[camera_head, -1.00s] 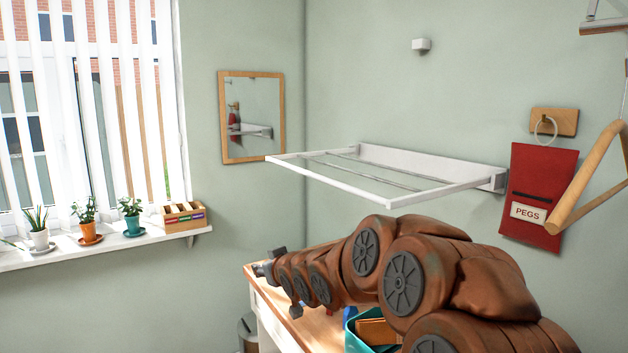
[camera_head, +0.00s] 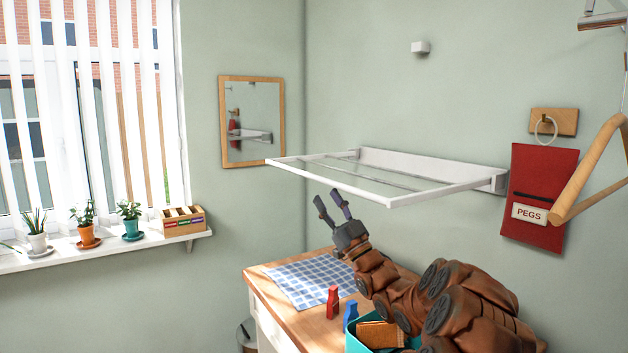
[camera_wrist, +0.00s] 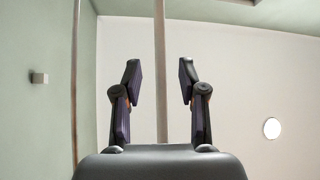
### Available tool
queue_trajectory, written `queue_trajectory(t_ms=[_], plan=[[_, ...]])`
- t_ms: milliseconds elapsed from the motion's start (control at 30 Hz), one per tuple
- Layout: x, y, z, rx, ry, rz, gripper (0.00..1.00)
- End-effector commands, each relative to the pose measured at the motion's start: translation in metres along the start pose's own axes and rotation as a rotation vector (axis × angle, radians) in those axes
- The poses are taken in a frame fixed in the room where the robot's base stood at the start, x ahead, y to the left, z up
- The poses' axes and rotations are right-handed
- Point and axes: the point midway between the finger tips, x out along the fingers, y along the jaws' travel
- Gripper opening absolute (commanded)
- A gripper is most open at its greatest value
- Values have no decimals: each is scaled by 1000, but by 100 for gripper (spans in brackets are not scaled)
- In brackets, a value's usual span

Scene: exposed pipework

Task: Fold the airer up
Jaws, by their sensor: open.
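The airer (camera_head: 385,200) is a white wall-mounted frame with thin rails, standing out level from a white back plate (camera_head: 430,166) on the wall. My gripper (camera_head: 332,200) is open and empty. It points up, just below the airer's front bar and apart from it in the head view. In the wrist view my gripper (camera_wrist: 160,85) has its two fingers spread, one on each side of a pale bar of the airer (camera_wrist: 161,60) seen beyond them. I cannot tell how far the bar is from the fingertips.
Below is a wooden worktop (camera_head: 290,318) with a blue checked cloth (camera_head: 305,280), a red bottle (camera_head: 332,302), a blue bottle (camera_head: 350,314) and a teal box (camera_head: 362,345). A red peg bag (camera_head: 540,185) and a wooden bar (camera_head: 592,165) hang at right.

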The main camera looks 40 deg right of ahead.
Motion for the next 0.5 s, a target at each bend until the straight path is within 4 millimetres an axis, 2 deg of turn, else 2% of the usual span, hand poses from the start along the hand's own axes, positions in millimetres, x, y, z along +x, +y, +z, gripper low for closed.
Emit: queue_trajectory(t_ms=[167, 500], plan=[[13, 0, -3, 0, 8, -3, 41], [58, -1, -3, 0, 6, -4, 41]])
